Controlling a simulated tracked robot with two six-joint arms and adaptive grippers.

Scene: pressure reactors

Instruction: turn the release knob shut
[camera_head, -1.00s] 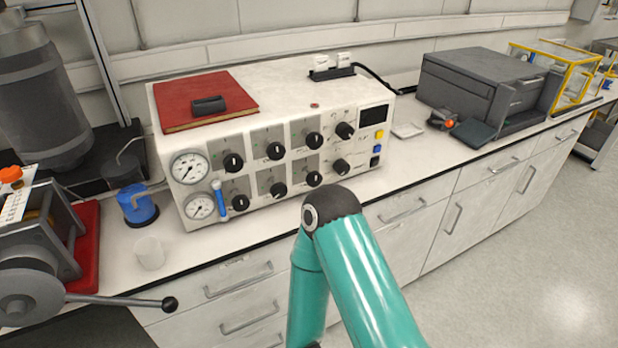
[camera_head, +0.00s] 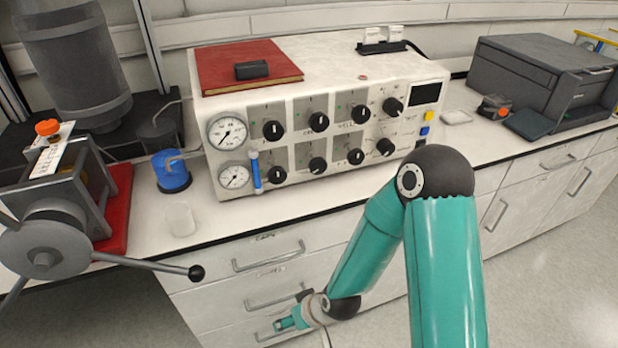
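A white control box (camera_head: 320,195) with several black knobs stands on the bench; a top-row knob (camera_head: 274,130) and a bottom-row knob (camera_head: 277,174) are at its left. I cannot tell which knob is the release knob or how far it is turned. Two gauges (camera_head: 227,132) and a blue handle (camera_head: 255,172) are at the box's left end. My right arm comes in from the lower right, its elbow in front of the box's right end. Its wrist end hangs low before the drawers, well below the knobs. My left gripper is not in view.
A grey vessel assembly (camera_head: 85,200) with a spoked handle (camera_head: 150,265) stands at left. A blue-topped container (camera_head: 171,172) and a clear beaker (camera_head: 180,219) stand between it and the box. A red book (camera_head: 245,70) lies on the box. A dark printer (camera_head: 540,80) is at right.

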